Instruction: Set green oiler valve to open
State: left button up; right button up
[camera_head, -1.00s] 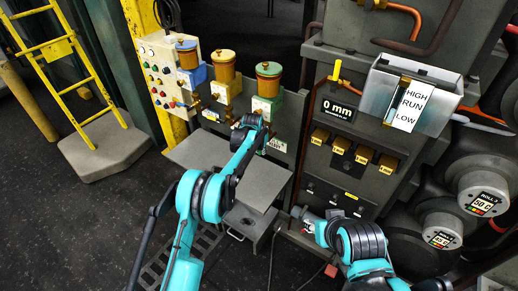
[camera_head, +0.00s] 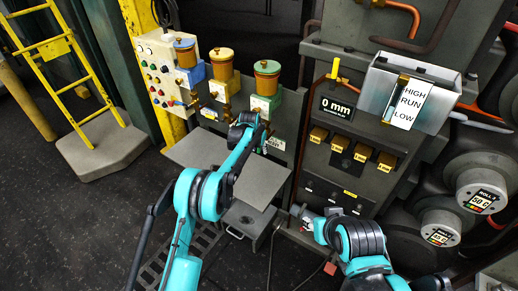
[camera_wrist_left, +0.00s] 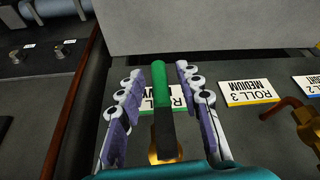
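My left gripper (camera_wrist_left: 160,85) is open, one finger on each side of the handle, with gaps visible. In the head view my left gripper (camera_head: 250,122) is at the front of the oiler base, and the valve is hidden there. My right gripper (camera_head: 302,213) is low near the cabinet; its fingers are too small to judge.
A yellow oiler (camera_head: 222,75) and a blue oiler (camera_head: 187,62) stand to the left. A grey plate (camera_head: 195,150) lies below them. A label reading ROLL 3 MEDIUM (camera_wrist_left: 249,92) and a brass valve (camera_wrist_left: 307,120) are right of my left fingers. A grey cabinet (camera_head: 345,150) stands at right.

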pick_arm(q)
jog(key=v, duration=1.2)
jog(key=shift+w, duration=0.1)
jog(key=shift+a, duration=0.1)
jog(key=s+a+r+n+t, duration=0.1)
jog(key=s+a+r, duration=0.55)
jog(key=s, duration=0.35)
jog(key=s+a+r+n, duration=0.1)
jog(key=s+a+r, duration=0.55)
jog(key=s, duration=0.25)
jog(key=s+a+f+n, duration=0.1)
jog(key=s+a+f, duration=0.1)
jog(key=s, duration=0.5)
jog(key=s+a+f+n+t+y, duration=0.1)
jog(key=s+a, duration=0.2)
jog(key=s, duration=0.5)
jog(key=s+a+f+n+t, duration=0.1)
jog(key=s+a+f, duration=0.1)
jog(key=s, duration=0.6)
jog(key=shift+s+a+f+y, duration=0.15)
jog(key=shift+a+f+y, duration=0.05)
jog(key=shift+f+y, duration=0.2)
